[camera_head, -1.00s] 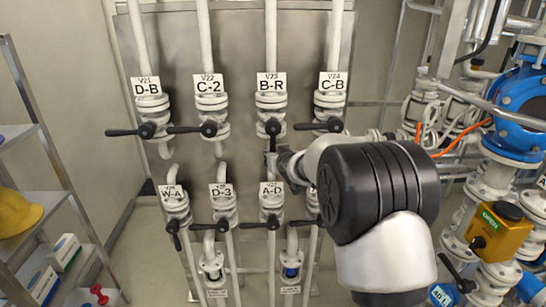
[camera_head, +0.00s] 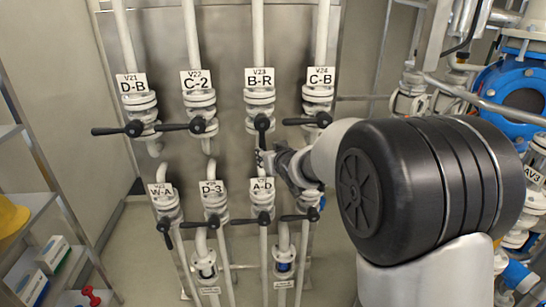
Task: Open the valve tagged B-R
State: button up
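The valve tagged B-R (camera_head: 260,97) is in the upper row, third from the left. Its black lever (camera_head: 262,130) points down, in line with its vertical pipe. My gripper (camera_head: 262,160) is just below the lever's lower end, above the valve tagged A-D (camera_head: 263,198). The fingertips are small and dark here. I cannot tell whether they touch the lever or are open or shut. My arm reaches in from the right and hides part of the panel's right side.
Valves D-B (camera_head: 138,103), C-2 (camera_head: 199,100) and C-B (camera_head: 318,95) have levers pointing left. The lower row includes W-A (camera_head: 164,202) and D-3 (camera_head: 214,201). A shelf (camera_head: 45,215) stands at left. Blue-flanged piping (camera_head: 508,95) is at right.

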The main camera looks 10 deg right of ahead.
jog(key=shift+v, duration=1.75)
